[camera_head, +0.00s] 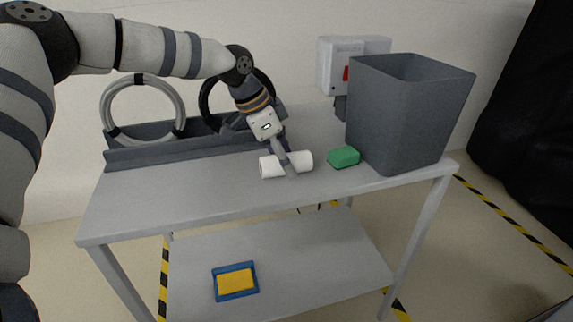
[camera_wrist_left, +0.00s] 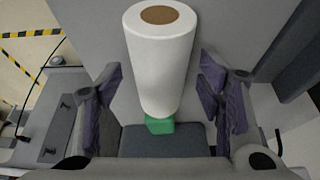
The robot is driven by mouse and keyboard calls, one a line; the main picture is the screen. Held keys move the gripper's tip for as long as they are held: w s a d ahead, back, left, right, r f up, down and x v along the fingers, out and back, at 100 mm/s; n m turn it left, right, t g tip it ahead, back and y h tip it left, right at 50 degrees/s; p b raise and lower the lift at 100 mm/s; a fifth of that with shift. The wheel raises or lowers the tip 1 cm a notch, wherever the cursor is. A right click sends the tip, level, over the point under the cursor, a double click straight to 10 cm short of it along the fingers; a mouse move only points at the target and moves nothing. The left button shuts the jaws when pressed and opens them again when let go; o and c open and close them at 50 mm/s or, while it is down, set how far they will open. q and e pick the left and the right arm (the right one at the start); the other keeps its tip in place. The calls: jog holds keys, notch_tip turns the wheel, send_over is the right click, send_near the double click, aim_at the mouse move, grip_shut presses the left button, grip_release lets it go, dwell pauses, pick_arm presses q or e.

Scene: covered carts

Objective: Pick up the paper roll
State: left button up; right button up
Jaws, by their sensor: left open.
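The white paper roll (camera_head: 304,160) lies on its side on the grey table (camera_head: 150,195), near the middle. My left gripper (camera_head: 285,160) is above the roll, reaching down, and hides its middle. In the left wrist view the paper roll (camera_wrist_left: 162,60) lies between the spread fingers of the left gripper (camera_wrist_left: 165,95), its brown core end showing. The fingers are open with gaps on both sides of the roll. My right gripper is not in view.
A green block (camera_head: 343,157) sits right of the roll, beside a tall grey bin (camera_head: 400,115). A grey rack with coiled hoses (camera_head: 143,108) stands along the back. A blue tray with a yellow block (camera_head: 235,282) lies on the lower shelf. The table's left side is clear.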

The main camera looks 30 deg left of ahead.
pick_arm(q)
jog(key=shift+f, duration=0.25)
dwell(0.4)
jog(key=c, duration=1.3)
